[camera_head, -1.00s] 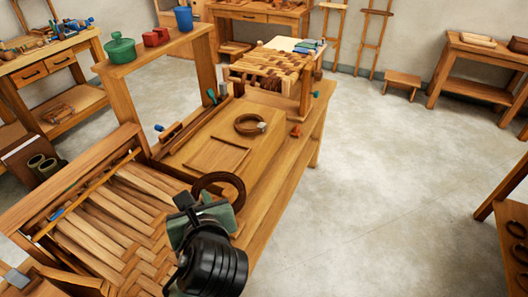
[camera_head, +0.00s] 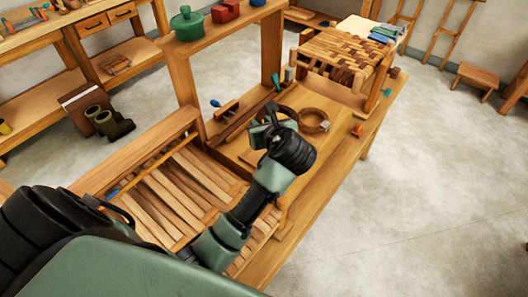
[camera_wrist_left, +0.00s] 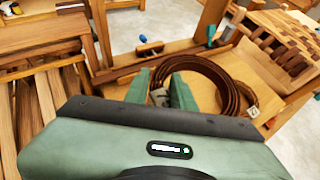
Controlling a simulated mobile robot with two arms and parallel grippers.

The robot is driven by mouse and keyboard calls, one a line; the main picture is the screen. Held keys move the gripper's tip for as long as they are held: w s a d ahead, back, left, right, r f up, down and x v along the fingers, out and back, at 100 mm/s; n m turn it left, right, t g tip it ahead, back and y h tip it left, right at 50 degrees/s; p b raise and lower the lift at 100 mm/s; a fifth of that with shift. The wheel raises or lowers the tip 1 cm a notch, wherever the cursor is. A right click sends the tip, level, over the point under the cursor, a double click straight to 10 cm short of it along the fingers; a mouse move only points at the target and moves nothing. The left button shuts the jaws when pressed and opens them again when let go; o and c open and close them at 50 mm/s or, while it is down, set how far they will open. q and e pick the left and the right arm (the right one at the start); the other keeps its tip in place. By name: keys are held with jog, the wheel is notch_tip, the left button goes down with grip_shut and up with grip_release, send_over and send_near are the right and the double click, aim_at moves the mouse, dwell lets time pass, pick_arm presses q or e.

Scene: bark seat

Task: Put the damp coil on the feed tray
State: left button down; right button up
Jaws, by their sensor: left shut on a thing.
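My left gripper (camera_head: 268,118) is shut on a dark brown coil (camera_wrist_left: 224,84), a loop of flat strip. In the left wrist view the fingers (camera_wrist_left: 162,88) pinch its near side and the loop extends to the right. In the head view the gripper hides most of it. A lighter brown coil with a pale tag (camera_head: 325,125) lies just right of the held one on a raised wooden board. I cannot tell whether the held coil touches anything. My right gripper is not seen.
A slatted, partly woven seat (camera_head: 160,195) is at the near left. A wooden upright frame carries a green pot (camera_head: 187,24) and red blocks. A woven stool (camera_head: 340,50) stands at the bench's far end. Small tools lie beside the board.

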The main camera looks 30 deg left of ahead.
pick_arm(q)
send_over(262, 155)
jog(key=s+d, duration=0.1)
jog(key=s, duration=0.1)
notch_tip(262, 155, down, 8)
jog(key=shift+f, duration=0.85)
notch_tip(262, 155, down, 4)
jog(key=shift+r, duration=0.25)
jog(key=shift+f, duration=0.3)
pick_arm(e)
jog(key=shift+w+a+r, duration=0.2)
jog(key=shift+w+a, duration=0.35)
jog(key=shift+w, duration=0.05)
pick_arm(q)
jog(key=c, duration=1.4)
grip_release()
jog(key=shift+o, duration=1.2)
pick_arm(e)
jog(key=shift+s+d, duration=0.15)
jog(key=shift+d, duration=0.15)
